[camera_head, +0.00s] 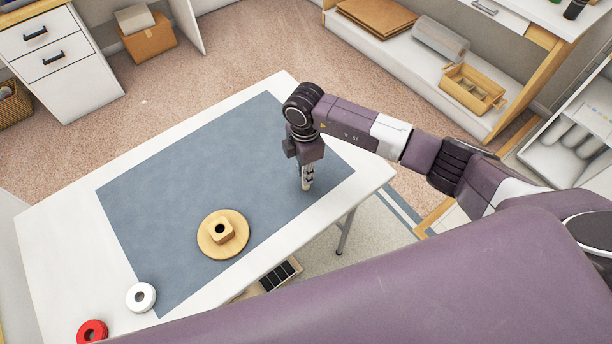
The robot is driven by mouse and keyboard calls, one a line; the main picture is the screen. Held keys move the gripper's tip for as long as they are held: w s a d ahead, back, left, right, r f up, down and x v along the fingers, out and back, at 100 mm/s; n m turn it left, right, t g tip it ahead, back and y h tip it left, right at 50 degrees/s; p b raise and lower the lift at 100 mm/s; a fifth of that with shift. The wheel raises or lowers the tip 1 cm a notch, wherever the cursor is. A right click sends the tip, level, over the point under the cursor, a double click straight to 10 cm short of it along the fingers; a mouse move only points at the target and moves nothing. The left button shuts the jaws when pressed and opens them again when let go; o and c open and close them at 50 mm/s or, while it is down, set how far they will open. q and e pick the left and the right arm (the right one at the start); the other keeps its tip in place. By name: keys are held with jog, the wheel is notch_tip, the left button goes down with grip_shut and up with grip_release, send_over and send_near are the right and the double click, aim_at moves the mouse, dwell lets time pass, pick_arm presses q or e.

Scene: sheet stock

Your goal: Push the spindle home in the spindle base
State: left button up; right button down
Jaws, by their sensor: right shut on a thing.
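The spindle base (207,244) is a round pale wooden disc with a square block on top. A dark open hole shows in the top of the block. It lies on the blue-grey mat (160,195), near its front edge. My right gripper (307,188) points down over the right part of the mat, well to the right of the base and apart from it. It is shut on a small slim thing, taken as the spindle, which the fingers mostly hide. My left gripper is not in view.
A white ring (132,300) lies at the mat's front left corner, and a red ring (82,334) lies on the white table (50,240) further left. The mat between base and gripper is clear. A low shelf (400,70) stands behind.

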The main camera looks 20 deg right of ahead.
jog(key=shift+r+p, duration=1.9)
jog(key=shift+r, duration=0.6)
